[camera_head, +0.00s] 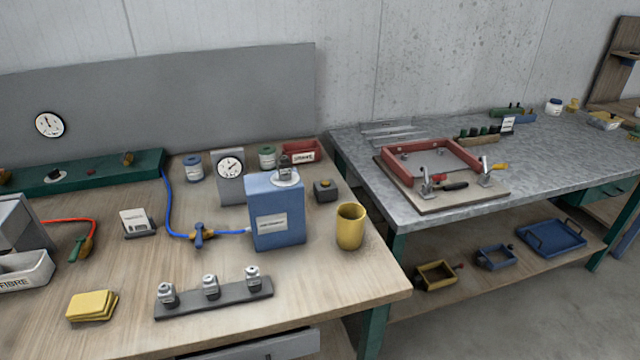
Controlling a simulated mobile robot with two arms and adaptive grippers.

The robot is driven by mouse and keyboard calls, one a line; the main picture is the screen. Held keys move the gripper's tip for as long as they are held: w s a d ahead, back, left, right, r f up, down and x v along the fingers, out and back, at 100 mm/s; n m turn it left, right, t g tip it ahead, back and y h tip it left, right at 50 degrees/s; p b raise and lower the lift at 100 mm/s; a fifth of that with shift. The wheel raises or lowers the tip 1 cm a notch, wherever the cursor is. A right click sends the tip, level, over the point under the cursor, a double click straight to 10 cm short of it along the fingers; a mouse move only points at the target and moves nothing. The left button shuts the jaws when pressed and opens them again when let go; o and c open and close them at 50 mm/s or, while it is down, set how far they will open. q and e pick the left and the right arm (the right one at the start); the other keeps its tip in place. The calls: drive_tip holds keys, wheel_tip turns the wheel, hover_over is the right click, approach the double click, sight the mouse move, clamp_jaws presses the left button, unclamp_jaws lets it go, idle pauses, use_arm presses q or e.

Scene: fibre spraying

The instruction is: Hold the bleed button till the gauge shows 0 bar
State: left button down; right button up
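A small dark grey box with a yellow-orange button (325,185) on top stands on the wooden bench, right of the blue tank; it looks like the bleed button. A round white gauge (230,167) on a grey upright plate stands behind the blue tank (277,222). Its needle shows, but the scale is too small to read. A second round gauge (49,125) is on the grey back panel; its reading is also too small to tell. Neither of my grippers is in view, and nothing touches the button.
A yellow cup (350,227) stands in front of the button box. A red bin (302,153) and jars stand behind. A blue hose (168,205) runs to a valve by the tank. A rack (213,298) with three small bottles lies in front. A metal bench (540,150) is at right.

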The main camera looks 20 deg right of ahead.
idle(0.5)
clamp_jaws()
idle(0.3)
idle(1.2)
